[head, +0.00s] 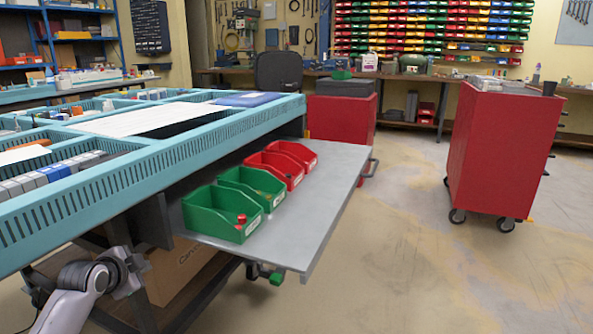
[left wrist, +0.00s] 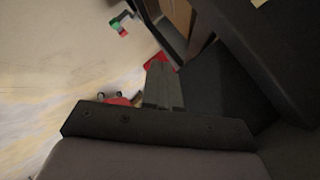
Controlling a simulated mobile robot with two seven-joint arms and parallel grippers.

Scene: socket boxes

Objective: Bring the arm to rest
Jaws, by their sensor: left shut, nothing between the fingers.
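My left arm (head: 75,295) comes in at the lower left of the head view. Its gripper (head: 136,264) is low beside the workbench frame, below the grey shelf and near the cardboard box (head: 185,268). In the left wrist view the gripper's fingers (left wrist: 160,80) are together and hold nothing. A dark beam fills the right of that view, close to the fingers. My right arm and gripper are not in view.
A grey pull-out shelf (head: 312,222) holds two green bins (head: 222,213) and two red bins (head: 273,168). The teal-edged workbench (head: 120,178) stands above my left gripper. A red wheeled cabinet (head: 497,150) is at the right. The floor between is open.

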